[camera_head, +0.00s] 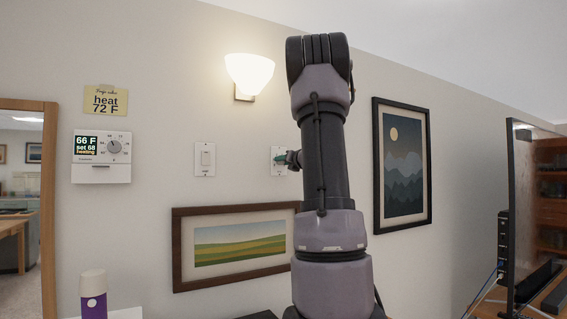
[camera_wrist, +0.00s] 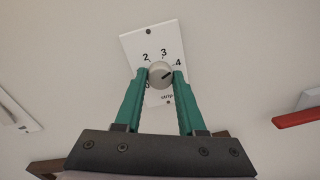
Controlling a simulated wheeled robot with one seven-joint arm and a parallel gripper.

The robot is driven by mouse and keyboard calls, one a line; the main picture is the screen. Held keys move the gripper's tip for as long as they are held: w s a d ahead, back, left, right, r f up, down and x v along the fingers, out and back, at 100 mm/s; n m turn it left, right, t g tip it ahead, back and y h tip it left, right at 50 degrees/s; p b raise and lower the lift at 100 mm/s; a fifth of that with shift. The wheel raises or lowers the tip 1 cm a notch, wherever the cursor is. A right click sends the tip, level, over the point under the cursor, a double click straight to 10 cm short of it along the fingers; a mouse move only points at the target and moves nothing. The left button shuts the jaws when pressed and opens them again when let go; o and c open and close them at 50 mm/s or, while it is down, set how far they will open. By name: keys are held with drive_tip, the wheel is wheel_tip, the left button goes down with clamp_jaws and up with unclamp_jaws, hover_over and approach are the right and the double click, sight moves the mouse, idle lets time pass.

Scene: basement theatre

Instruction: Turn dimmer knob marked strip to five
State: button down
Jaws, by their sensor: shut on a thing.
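The dimmer plate marked strip (camera_wrist: 137,44) is white and fills the upper middle of the wrist view. The figures 2, 3 and 4 show around its round grey knob (camera_wrist: 159,71). A dark pointer mark on the knob slants up to the right, towards about the 4. The 5 cannot be made out. My gripper (camera_wrist: 160,77) has its two teal fingers on either side of the knob and is shut on it. In the head view the plate (camera_head: 275,169) is partly hidden behind my gripper and arm.
A landscape picture (camera_head: 228,247) hangs below and a mountain picture (camera_head: 402,165) to the right. A lit wall lamp (camera_head: 249,73) is above.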

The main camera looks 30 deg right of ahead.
drive_tip(key=m, duration=1.1)
drive_tip(key=shift+f, duration=0.2)
drive_tip(key=shift+m, duration=0.4)
drive_tip(key=c, duration=0.5)
unclamp_jaws()
drive_tip(key=shift+r, duration=0.15)
drive_tip(key=s, duration=1)
drive_tip(key=shift+s+a+r, duration=0.15)
drive_tip(key=shift+s+a, duration=0.15)
drive_tip(key=shift+s, duration=0.1)
